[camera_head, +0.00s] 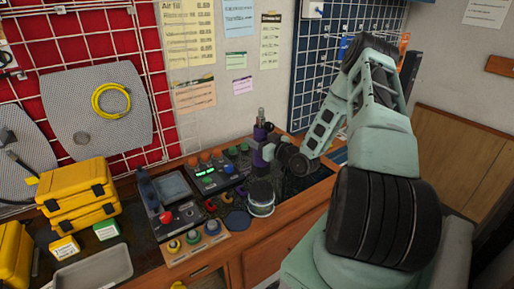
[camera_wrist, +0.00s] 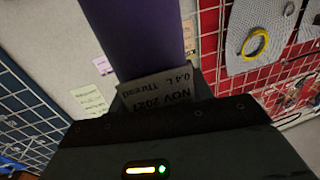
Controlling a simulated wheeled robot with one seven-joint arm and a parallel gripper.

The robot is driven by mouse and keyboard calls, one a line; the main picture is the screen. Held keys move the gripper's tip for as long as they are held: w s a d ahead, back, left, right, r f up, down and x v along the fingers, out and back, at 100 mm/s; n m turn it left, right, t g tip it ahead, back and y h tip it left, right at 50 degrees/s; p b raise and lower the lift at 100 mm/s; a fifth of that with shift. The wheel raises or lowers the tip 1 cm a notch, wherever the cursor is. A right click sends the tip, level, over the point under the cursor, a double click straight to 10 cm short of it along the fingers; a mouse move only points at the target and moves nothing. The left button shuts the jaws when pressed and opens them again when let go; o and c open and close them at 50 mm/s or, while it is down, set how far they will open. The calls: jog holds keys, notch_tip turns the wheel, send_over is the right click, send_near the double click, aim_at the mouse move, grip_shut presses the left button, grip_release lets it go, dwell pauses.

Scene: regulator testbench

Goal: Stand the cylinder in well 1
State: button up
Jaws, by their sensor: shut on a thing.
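A purple cylinder (camera_head: 260,134) with a dark valve on top stands upright in my gripper (camera_head: 268,151), over the back of the bench.
A clear-sided tub (camera_head: 261,198) stands at the bench front below my gripper. A control panel (camera_head: 215,172) with coloured knobs is to its left. A board with coloured knobs (camera_head: 194,240), a grey tray (camera_head: 95,270) and yellow cases (camera_head: 78,188) lie further left.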

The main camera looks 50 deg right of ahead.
jog(key=shift+f+p, duration=0.5)
jog(key=shift+f, duration=1.45)
jog(key=o, duration=1.2)
